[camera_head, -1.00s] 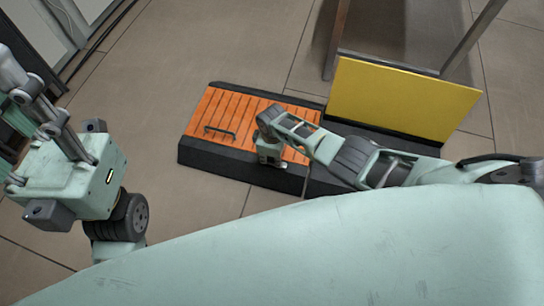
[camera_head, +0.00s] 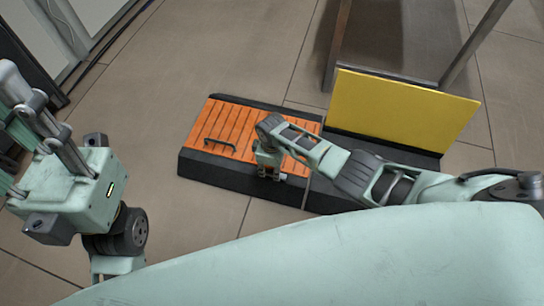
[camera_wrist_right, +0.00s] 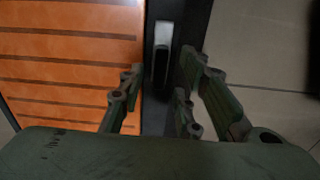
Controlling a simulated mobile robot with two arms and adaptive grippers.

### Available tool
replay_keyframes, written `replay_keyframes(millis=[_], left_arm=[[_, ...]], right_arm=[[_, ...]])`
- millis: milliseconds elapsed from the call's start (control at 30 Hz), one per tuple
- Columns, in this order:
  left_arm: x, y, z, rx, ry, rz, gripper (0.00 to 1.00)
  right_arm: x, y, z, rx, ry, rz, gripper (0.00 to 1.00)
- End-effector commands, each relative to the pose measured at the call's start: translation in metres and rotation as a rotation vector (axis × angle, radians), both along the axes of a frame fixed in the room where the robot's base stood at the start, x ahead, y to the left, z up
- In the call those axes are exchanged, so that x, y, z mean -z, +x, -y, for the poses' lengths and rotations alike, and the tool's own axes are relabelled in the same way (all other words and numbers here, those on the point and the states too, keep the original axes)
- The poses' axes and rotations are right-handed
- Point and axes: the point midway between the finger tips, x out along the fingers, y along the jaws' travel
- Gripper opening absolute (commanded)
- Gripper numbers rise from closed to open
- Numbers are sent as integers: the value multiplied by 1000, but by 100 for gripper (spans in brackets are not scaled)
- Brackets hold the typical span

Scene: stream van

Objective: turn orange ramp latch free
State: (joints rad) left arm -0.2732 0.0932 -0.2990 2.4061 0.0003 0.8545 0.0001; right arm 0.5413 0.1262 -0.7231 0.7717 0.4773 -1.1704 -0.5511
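The orange ramp (camera_head: 228,123) with slatted top and black frame lies on the floor in the head view; its orange surface (camera_wrist_right: 65,70) fills the left of the right wrist view. A small upright latch-like piece (camera_wrist_right: 162,55), pale at the top and dark below, sits on the black edge strip. Its orange colour does not show. My right gripper (camera_head: 270,174) is over the ramp's near edge. In the wrist view its fingers (camera_wrist_right: 160,95) are apart, one to each side of the piece, with nothing clamped. My left gripper (camera_head: 40,125) is at the left, away from the ramp; its fingertips are unclear.
A dark handle (camera_head: 219,144) lies on the ramp. A yellow panel (camera_head: 400,108) stands upright right of it, beside a metal-legged frame (camera_head: 338,45). Cables (camera_head: 105,45) run along the floor at upper left. The tiled floor (camera_head: 215,50) behind the ramp is clear.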

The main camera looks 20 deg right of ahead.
Motion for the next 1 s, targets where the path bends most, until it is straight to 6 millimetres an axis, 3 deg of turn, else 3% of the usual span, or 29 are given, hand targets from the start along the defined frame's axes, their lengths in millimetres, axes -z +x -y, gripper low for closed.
replay_keyframes(millis=[600, 1000], left_arm=[[-1, -1, 0, 1, -1, 4, 40], [-1, -1, 0, 1, -1, 4, 40]], right_arm=[[-94, -1, 1, 0, -1, -1, 31], [-105, -1, 1, 1, -2, -1, 31]])
